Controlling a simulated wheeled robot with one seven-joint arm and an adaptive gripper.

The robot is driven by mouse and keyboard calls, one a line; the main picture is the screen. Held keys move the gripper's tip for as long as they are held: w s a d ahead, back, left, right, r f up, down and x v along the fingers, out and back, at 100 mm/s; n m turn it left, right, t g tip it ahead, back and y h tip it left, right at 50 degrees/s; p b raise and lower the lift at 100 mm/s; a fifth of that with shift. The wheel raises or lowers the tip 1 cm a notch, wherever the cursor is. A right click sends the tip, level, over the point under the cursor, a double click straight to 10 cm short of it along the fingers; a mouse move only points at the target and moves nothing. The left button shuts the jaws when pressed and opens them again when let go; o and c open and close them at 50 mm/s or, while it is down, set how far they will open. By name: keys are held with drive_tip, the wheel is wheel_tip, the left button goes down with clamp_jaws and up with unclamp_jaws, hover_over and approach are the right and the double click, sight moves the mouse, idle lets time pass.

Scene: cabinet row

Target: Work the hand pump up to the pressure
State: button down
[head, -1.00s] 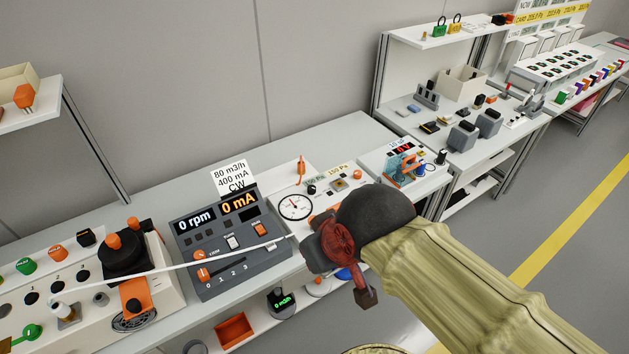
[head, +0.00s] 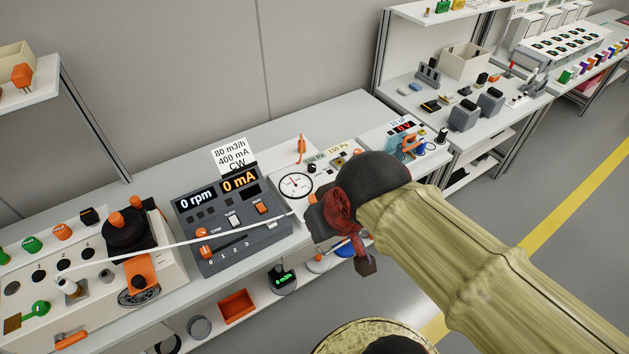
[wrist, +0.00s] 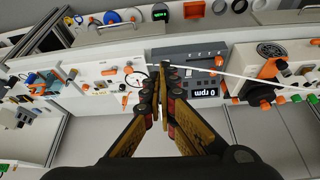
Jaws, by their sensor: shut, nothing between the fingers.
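A round white gauge (head: 296,186) with a red needle is on a white panel (head: 318,190) in the middle of the bench. It also shows in the wrist view (wrist: 137,79). An upright orange handle (head: 301,148) stands behind the gauge; I cannot tell whether it is the pump's. Labels marked in Pa stand behind the panel. My gripper (wrist: 160,84) is shut and empty, its fingertips appearing between the gauge and the rpm console in the wrist view. In the head view, my arm hides the fingertips and part of the white panel.
The rpm console (head: 232,220), reading 0 rpm and 0 mA, is left of the gauge. A white rod or cord (head: 180,243) crosses before it. A control box (head: 90,270) with colored knobs is farther left. An orange bin (head: 236,306) sits on the lower shelf.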

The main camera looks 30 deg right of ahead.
drive_tip(key=w+d+f+n+g+h+p, duration=0.1)
drive_tip(key=w+d+f+p, duration=0.1)
drive_tip(key=w+d+f, duration=0.35)
drive_tip(key=w+d+f+n+g+h+p, duration=0.1)
drive_tip(key=w+d+f+p, duration=0.15)
drive_tip(key=d+f, duration=0.55)
drive_tip(key=w+d+f+n+g+h+p, duration=0.1)
drive_tip(key=w+d+f+p, duration=0.2)
drive_tip(key=d, duration=0.6)
drive_tip(key=n+t+y, duration=0.5)
drive_tip(key=n+t, duration=0.2)
drive_tip(key=n, duration=0.2)
hover_over(313, 199)
drive_tip(key=shift+b, duration=0.35)
drive_tip(key=shift+f, duration=0.25)
wheel_tip(313, 199, down, 7)
drive_tip(key=b, duration=0.8)
drive_tip(key=shift+f, duration=0.2)
drive_tip(key=shift+f+b, duration=0.3)
drive_tip(key=shift+f, duration=0.25)
